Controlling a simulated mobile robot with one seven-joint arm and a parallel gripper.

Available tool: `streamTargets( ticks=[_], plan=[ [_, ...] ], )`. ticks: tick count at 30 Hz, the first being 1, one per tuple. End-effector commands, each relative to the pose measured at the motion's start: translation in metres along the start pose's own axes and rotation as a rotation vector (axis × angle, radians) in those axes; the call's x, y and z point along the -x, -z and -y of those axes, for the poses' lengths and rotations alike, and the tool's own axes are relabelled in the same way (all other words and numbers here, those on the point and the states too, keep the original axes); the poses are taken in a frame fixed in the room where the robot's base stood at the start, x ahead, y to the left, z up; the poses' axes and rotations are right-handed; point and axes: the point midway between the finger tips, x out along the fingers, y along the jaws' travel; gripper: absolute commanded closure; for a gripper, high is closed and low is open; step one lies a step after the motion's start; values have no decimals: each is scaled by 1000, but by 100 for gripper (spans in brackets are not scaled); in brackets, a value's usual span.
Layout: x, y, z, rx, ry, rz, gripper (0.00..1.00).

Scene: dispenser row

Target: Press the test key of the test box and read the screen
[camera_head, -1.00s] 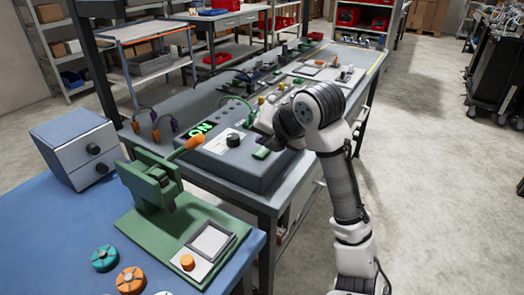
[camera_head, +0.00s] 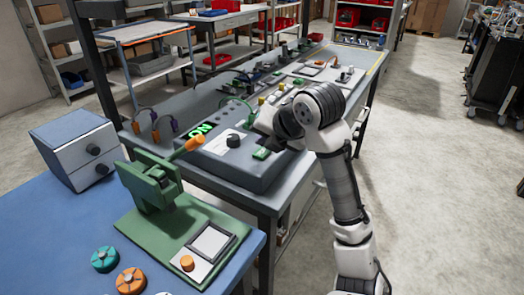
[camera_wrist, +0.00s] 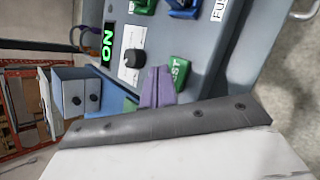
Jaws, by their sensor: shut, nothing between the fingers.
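The grey test box (camera_head: 228,168) lies on the long workbench. A black knob (camera_head: 233,140) sits beside the screen. The green test key (camera_head: 262,154) is to the right of the knob; in the wrist view the key (camera_wrist: 180,69) shows "ST" of its label. My gripper (camera_wrist: 158,72) is shut and empty, its purple fingers covering the key's left part. I cannot tell whether the tips touch the key.
A blue table (camera_head: 62,215) in front holds a green press (camera_head: 152,185) with an orange-tipped lever near the test box. A blue-grey box (camera_head: 75,148) with knobs stands at the left. Other devices line the bench behind. Open floor lies right of my arm.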

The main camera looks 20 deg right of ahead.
Motion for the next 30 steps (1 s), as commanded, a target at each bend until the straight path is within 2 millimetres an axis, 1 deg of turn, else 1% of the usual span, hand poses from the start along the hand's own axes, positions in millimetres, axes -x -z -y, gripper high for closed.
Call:
streamTargets(
  ticks=[14,23,30],
  plan=[
    [0,0,0,0,0,0,100],
    [-6,4,5,0,0,0,100],
    [-6,4,4,0,0,0,100]
  ],
)
